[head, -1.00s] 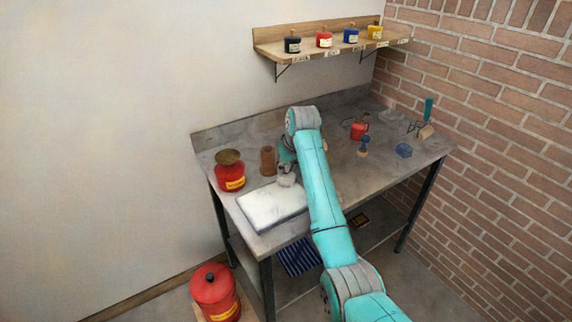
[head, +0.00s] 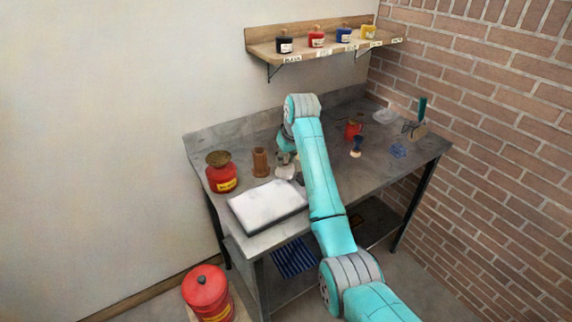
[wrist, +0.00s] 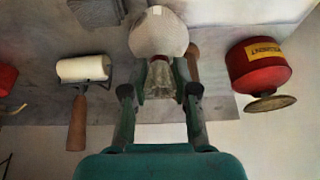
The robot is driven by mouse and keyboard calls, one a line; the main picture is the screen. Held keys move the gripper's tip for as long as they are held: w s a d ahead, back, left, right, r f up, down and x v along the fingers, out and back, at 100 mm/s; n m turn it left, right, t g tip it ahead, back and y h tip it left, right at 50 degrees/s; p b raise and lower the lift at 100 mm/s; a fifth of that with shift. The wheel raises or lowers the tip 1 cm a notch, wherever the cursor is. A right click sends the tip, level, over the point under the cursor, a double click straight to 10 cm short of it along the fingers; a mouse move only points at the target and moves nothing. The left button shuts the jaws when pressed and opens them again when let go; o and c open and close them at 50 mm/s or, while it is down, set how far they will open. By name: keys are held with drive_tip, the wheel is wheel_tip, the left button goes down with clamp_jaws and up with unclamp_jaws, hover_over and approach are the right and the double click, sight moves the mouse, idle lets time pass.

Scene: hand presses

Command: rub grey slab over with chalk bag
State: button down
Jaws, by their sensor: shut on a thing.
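The slab (head: 262,207) lies flat at the front left of the bench; its top looks mostly white, with grey shading. My gripper (head: 286,157) is shut on the chalk bag (head: 284,172), a pale rounded bag hanging just beyond the slab's far edge in the head view. In the wrist view the bag (wrist: 158,32) is between the fingers of my gripper (wrist: 159,88), pinched at its gathered neck. I cannot tell how high the bag is or whether it touches anything. The slab is not clearly seen in the wrist view.
A red labelled pot (head: 221,178) and a brown cylinder (head: 260,161) stand left of my gripper. A roller (wrist: 84,68) with a wooden handle shows in the wrist view. A red can (head: 353,130) and small tools stand farther right. A shelf (head: 325,46) is above.

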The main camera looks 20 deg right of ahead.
drive_tip(key=shift+r, duration=2.6)
